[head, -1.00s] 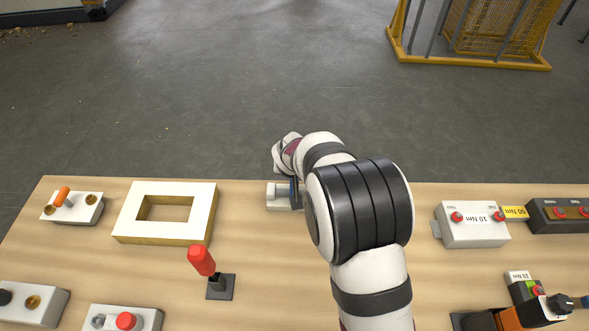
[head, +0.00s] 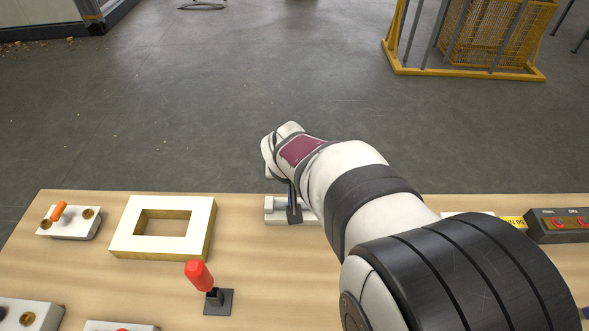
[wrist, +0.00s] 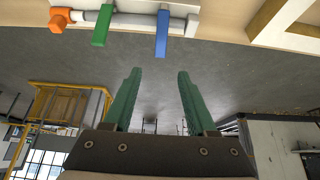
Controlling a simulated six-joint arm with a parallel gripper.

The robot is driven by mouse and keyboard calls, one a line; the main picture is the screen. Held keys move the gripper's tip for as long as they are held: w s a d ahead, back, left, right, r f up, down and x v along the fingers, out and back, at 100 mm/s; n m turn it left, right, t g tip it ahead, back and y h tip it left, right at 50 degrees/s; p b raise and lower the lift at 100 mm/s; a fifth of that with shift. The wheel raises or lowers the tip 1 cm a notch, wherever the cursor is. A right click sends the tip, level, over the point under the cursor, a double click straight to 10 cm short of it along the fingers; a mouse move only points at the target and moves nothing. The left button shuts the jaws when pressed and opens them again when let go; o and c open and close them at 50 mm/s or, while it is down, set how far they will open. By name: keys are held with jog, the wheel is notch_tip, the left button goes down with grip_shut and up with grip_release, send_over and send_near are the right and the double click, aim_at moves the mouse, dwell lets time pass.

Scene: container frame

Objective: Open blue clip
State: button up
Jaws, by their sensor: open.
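The blue clip (wrist: 162,33) shows in the wrist view as an upright blue bar at the top middle, on a pale rail. A green clip (wrist: 103,25) stands to its left, and an orange fitting (wrist: 60,18) is at the rail's left end. My gripper (wrist: 158,72) has two green fingers, spread apart with nothing between them. Its tips point toward the blue clip, which lies beyond the gap between them, apart from both. My arm hides the rest.
A white-topped rectangular frame (head: 120,243) stands left of the pale base. A red-handled lever (head: 199,275) is nearer. An orange toggle block (head: 66,229) is far left, and a dark box with red buttons (head: 560,230) far right. Grey floor lies beyond the table.

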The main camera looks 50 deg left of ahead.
jog(key=v, duration=0.3)
jog(key=shift+s+d+r, duration=0.1)
jog(key=shift+r, duration=0.15)
jog(key=shift+g+h, duration=0.5)
jog(key=x, duration=0.5)
jog(key=w+a+x, duration=0.1)
jog(key=x, duration=0.9)
jog(key=shift+w+a, duration=0.3)
jog(key=shift+a, duration=0.05)
grip_shut()
